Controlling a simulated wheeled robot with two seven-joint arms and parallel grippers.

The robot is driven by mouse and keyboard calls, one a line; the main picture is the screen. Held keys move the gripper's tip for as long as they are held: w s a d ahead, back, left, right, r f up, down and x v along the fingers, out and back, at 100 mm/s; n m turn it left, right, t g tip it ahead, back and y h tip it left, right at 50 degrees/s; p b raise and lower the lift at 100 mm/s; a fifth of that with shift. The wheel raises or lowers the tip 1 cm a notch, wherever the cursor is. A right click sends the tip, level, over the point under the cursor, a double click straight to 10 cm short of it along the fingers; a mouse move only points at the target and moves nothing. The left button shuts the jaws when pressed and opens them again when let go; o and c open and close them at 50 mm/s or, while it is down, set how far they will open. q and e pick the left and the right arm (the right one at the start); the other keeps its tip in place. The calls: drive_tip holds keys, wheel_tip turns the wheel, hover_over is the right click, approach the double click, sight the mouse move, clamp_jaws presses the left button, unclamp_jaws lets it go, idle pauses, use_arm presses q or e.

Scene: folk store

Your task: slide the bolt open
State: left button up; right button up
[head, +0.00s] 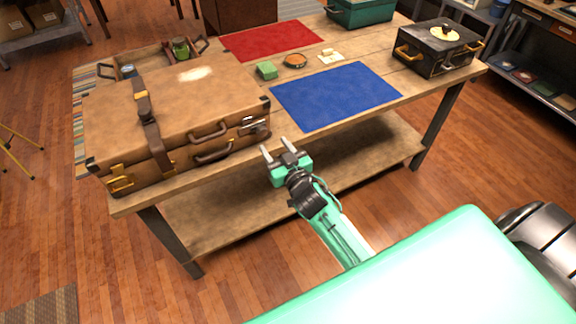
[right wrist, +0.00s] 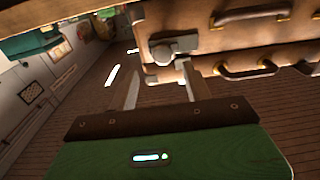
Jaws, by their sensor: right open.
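A brown suitcase (head: 175,105) lies shut on the left part of the wooden table. A silver metal bolt (head: 256,126) sits on its front face near the right corner. In the right wrist view the bolt (right wrist: 174,47) shows as a grey fitting on the suitcase, just beyond the fingers. My right gripper (head: 278,148) is open and empty in front of the table edge, a short way from the bolt and not touching it. Its two fingers also show in the right wrist view (right wrist: 160,80). My left gripper is not in view.
The suitcase has brown handles (head: 208,134), a strap and a brass latch (head: 121,180). Floor in front of the table is clear.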

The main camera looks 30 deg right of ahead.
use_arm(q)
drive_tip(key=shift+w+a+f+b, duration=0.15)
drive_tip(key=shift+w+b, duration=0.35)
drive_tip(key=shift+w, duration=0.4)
use_arm(e)
drive_tip(key=s, duration=0.7)
drive_tip(key=shift+s+d, duration=0.2)
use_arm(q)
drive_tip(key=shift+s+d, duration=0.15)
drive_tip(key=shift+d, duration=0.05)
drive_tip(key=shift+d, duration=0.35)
